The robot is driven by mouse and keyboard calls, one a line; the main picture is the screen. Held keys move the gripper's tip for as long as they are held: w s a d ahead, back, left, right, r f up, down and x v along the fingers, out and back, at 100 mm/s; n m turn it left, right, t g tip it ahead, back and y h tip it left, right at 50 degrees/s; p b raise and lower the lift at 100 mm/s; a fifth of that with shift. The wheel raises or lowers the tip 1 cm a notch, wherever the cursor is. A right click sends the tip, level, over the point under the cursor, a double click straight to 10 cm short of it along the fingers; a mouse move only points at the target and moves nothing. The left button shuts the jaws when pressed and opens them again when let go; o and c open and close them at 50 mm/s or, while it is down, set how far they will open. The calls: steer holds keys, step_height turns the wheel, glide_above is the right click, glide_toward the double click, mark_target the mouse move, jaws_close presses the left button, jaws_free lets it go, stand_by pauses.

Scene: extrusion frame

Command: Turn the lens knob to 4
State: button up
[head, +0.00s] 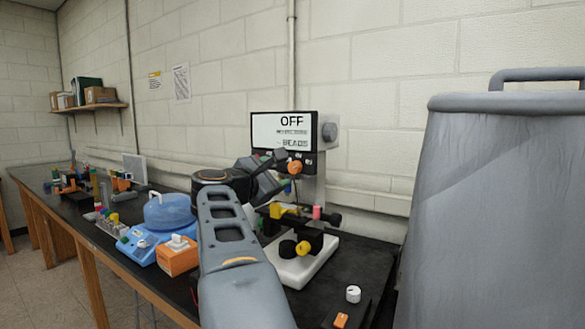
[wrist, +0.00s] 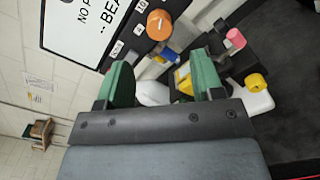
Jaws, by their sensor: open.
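The microscope-like device has a screen (head: 283,132) reading "OFF" in the head view. An orange knob (head: 295,167), which looks like the lens knob, sits below the screen. In the wrist view the orange knob (wrist: 160,24) stands out from a black panel with small white labels around it; I cannot read its setting surely. My gripper (wrist: 162,78) is open, its two green fingers apart with nothing gripped. The knob lies beyond the fingertips, not between them. In the head view my gripper (head: 280,172) is just left of the knob, partly hidden by my arm.
Below the knob are a blue part (wrist: 166,56), yellow stage piece (wrist: 183,79), pink knob (head: 317,212) and yellow knob (head: 303,248). A white base (head: 300,265) stands on the black bench. A blue-lidded machine (head: 168,212) is left; a large grey bin (head: 490,210) is right.

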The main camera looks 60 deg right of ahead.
mark_target(292, 168)
steer(key=d+p, duration=0.1)
steer(key=d, duration=0.8)
steer(key=shift+p, duration=0.4)
steer(key=shift+a, duration=0.1)
steer(key=c, duration=0.9)
